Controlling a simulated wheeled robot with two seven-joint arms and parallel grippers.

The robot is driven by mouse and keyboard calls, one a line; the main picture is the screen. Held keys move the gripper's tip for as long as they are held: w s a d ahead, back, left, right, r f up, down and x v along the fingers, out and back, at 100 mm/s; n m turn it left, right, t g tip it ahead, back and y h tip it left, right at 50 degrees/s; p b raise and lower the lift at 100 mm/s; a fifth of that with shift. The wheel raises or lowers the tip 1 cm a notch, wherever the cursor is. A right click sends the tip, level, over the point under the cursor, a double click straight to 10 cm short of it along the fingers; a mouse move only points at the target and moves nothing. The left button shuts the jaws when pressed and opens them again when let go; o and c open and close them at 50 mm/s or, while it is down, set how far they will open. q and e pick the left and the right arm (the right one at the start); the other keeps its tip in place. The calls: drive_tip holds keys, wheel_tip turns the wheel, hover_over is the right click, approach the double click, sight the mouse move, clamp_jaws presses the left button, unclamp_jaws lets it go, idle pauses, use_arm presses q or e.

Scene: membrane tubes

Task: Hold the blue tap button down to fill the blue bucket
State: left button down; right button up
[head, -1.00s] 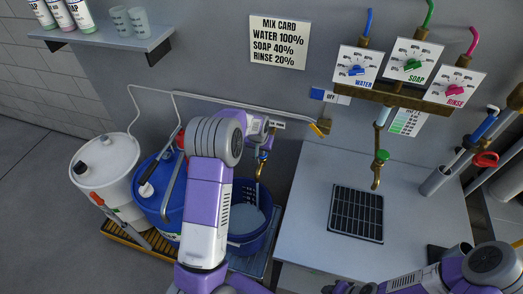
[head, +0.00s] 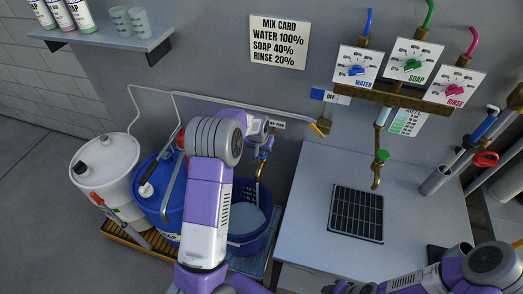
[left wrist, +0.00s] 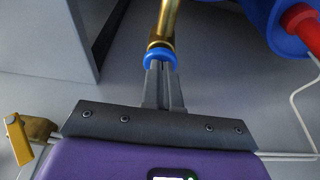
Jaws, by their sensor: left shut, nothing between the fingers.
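My left gripper (head: 264,149) is at the brass wall tap (head: 261,170) above the blue bucket (head: 265,238). In the left wrist view my left gripper's fingers (left wrist: 162,68) are shut together, with nothing between them. Their tips meet the round blue tap button (left wrist: 160,57) on the brass tap, and appear to touch it. How far the button is pressed cannot be told. The bucket holds pale blue water (head: 246,218) and is partly hidden by my left arm. My right gripper (head: 343,288) is at the bottom edge, partly cut off.
A white drum (head: 105,172) and a blue drum (head: 152,175) stand left of my arm on a yellow slatted pallet (head: 125,240). A counter (head: 305,215) with a dark drain grate (head: 357,213) is at right. Water, soap and rinse dials (head: 410,65) are above it.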

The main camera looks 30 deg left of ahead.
use_arm(q)
drive_tip(key=shift+s+f, duration=0.3)
drive_tip(key=shift+r+p, duration=0.3)
drive_tip(key=shift+r, duration=0.05)
wheel_tip(320, 180, up, 5)
drive_tip(key=shift+w+r+p, duration=0.1)
drive_tip(key=shift+p, duration=0.95)
drive_tip(key=v, duration=0.8)
drive_tip(key=shift+r, duration=0.3)
